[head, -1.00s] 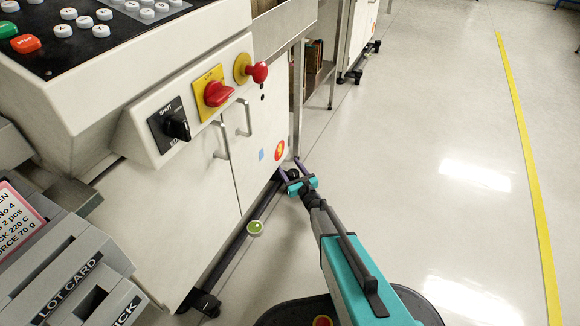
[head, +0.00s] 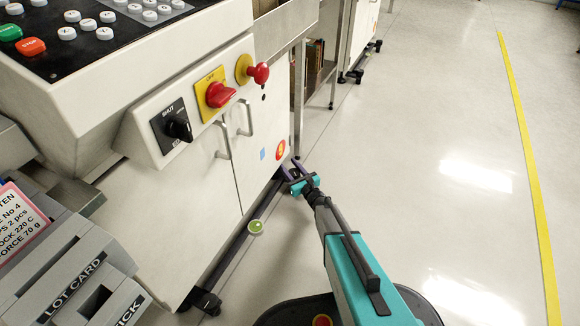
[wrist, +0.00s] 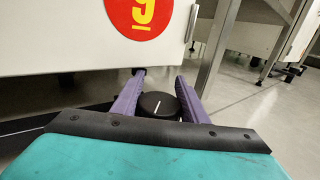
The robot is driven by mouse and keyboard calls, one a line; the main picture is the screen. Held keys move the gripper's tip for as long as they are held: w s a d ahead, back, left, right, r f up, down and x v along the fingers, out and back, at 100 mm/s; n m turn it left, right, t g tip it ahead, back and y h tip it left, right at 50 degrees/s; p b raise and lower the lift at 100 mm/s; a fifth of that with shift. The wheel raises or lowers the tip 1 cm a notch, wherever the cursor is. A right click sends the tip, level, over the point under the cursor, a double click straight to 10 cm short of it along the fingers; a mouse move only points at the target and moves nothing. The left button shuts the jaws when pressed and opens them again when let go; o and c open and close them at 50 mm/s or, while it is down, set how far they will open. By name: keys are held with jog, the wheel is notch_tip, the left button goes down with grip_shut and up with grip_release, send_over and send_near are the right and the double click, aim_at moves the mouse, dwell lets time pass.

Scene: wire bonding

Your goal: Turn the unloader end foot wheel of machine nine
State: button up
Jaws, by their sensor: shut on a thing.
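The foot wheel (wrist: 160,106) is a round black knob with a white line on its top, low at the corner of the white machine cabinet (head: 180,215). A red round sticker with a yellow 9 (wrist: 142,14) is on the panel above it. My gripper (head: 291,168) reaches down to this corner near the floor. In the wrist view its two purple fingers (wrist: 160,88) lie on either side of the wheel, shut on it. In the head view the wheel is hard to make out between the fingers.
A green-topped round thing (head: 256,227) sits at the cabinet's lower edge, left of my gripper. Another foot (head: 207,302) is at the near corner. A metal stand leg (head: 299,100) rises just behind. Clear floor (head: 450,150) lies to the right.

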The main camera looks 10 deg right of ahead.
jog(key=shift+y, duration=0.3)
jog(key=shift+s+a+n+g+y+p, duration=0.1)
jog(key=shift+a+n+g+y+p, duration=0.2)
jog(key=shift+n+g+y, duration=0.45)
jog(key=shift+s+a+n+g+y+p, duration=0.1)
jog(key=shift+n+g+y+p, duration=0.3)
jog(key=shift+n+y, duration=0.6)
jog(key=g+y, duration=0.1)
jog(key=n+g+y, duration=0.2)
jog(key=shift+s+a+f+n+y, duration=0.1)
jog(key=shift+s+a+n+y, duration=0.15)
jog(key=shift+a, duration=0.05)
jog(key=n+g+y, duration=0.1)
jog(key=n+g, duration=0.1)
jog(key=shift+s+a+g+y, duration=0.2)
jog(key=shift+s+g+y, duration=0.1)
jog(key=shift+g+y, duration=0.1)
jog(key=shift+s+a+n+g+y, duration=0.15)
jog(key=shift+s+n+g+y, duration=0.15)
jog(key=shift+n+g, duration=0.4)
jog(key=shift+s+a+n+g+y, duration=0.15)
jog(key=shift+n+g+y, duration=0.25)
jog(key=shift+g, duration=0.45)
jog(key=o, duration=1)
jog(key=shift+o, duration=0.2)
